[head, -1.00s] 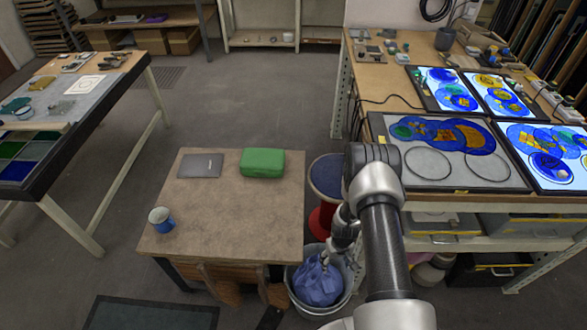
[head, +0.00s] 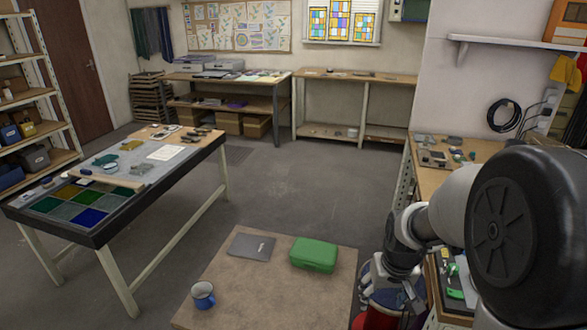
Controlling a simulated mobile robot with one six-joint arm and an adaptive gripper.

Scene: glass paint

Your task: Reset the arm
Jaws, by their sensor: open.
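My arm is folded up close to the camera at the right of the head view, its large dark joint covering much of the right side. My gripper (head: 392,298) hangs from the wrist, pointing down, just right of the low table's right edge. It is open, and I see nothing held in it. Its fingertips are small and partly lost against the red thing below.
A workbench (head: 420,175) stands at the right, partly hidden by my arm. Another table (head: 170,180) stands left. The floor between is clear.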

